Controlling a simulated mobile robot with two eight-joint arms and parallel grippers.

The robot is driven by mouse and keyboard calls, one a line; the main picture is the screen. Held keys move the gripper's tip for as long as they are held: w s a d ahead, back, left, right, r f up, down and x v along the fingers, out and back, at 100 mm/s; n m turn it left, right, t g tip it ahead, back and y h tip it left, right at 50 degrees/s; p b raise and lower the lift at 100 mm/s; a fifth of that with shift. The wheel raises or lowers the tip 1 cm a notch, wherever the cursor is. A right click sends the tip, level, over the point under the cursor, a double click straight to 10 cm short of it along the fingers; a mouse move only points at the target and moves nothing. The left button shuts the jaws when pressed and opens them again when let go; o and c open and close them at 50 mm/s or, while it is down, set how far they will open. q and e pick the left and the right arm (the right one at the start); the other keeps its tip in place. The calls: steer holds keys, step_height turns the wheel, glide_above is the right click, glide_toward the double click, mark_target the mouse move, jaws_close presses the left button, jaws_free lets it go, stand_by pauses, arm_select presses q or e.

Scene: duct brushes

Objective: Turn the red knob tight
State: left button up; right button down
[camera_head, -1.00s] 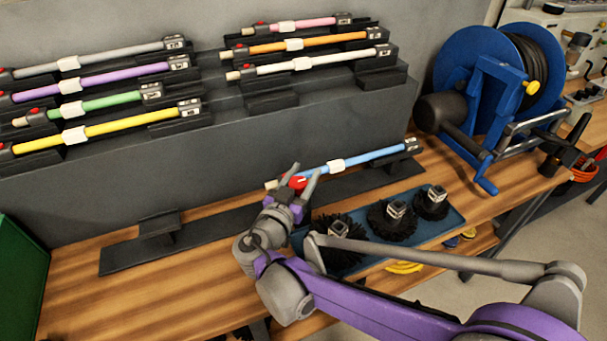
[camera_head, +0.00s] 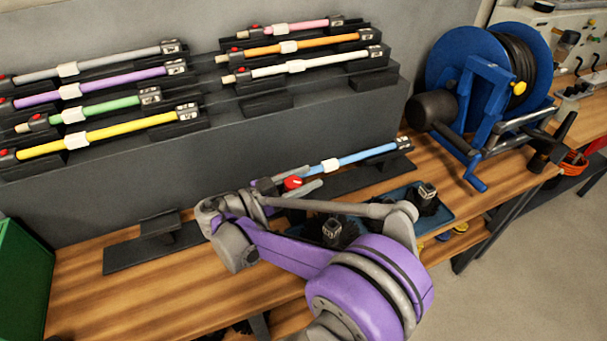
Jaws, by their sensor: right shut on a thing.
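The red knob (camera_head: 292,183) is at the near left end of a light blue rod (camera_head: 350,159) with a white sleeve, which lies on a black stand on the wooden bench. My right gripper (camera_head: 312,177) reaches it from the left. Its two grey fingers lie on either side of the red knob and are shut on it. The fingers partly cover the knob's dark housing, and the contact itself is small and hard to see. My left gripper is not in view.
A blue tray (camera_head: 447,213) with black duct brushes (camera_head: 427,197) sits right of my arm, which hides part of it. Several coloured rods rest on the grey stepped rack (camera_head: 300,118) behind. A blue hose reel (camera_head: 490,80) stands at the right. The bench's front left (camera_head: 90,300) is clear.

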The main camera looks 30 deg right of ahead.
steer(key=shift+s+m+g, duration=0.15)
steer(key=shift+m+g, duration=0.45)
steer(key=shift+g, duration=0.3)
steer(key=shift+s+g, duration=0.1)
steer(key=shift+g, duration=0.2)
steer(key=shift+c, duration=1.5)
jaws_free()
